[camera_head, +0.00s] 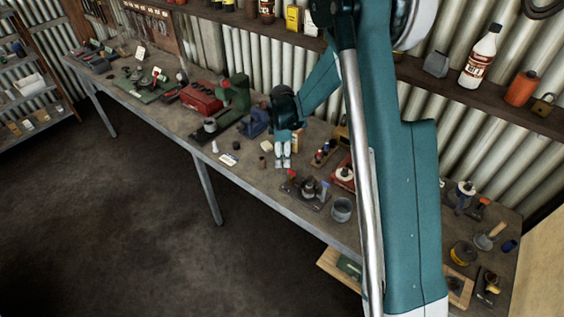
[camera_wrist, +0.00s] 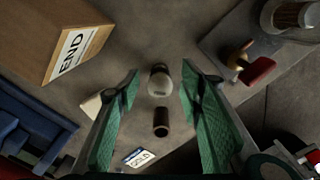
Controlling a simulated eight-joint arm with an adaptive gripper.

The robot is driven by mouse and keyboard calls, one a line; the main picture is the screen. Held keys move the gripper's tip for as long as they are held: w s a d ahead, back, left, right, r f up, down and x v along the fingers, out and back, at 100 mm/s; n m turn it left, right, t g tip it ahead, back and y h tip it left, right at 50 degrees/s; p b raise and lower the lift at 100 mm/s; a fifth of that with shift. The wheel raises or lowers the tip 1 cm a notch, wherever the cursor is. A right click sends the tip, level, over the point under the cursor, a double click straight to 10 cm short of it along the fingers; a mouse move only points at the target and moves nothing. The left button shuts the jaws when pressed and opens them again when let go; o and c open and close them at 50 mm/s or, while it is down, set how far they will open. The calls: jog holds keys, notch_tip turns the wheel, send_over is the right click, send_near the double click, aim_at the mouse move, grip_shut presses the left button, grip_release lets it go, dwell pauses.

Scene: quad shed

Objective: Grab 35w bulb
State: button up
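In the wrist view a small rounded pale bulb-like thing (camera_wrist: 160,80) stands on the bench, in line with the gap between my fingers. Its marking is too small to read, so I cannot confirm that it is the 35w bulb. My gripper (camera_wrist: 158,88) is open, with one green-padded finger on each side of it and nothing held. In the head view my gripper (camera_head: 283,164) points down low over the middle of the bench and hides that pale thing. A dark brown cylinder (camera_wrist: 161,123) stands close by; it also shows in the head view (camera_head: 262,162).
A box marked "END" (camera_wrist: 75,45) and a blue vise (camera_wrist: 30,125) are near my gripper. A printed card (camera_wrist: 141,157) lies beside it. A tray with a red-handled item (camera_wrist: 260,70) is on the other side. Shelves with bottles (camera_head: 481,58) run above the bench.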

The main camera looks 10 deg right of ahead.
jog(key=c, duration=1)
jog(key=shift+r, duration=0.15)
jog(key=shift+r, duration=4.9)
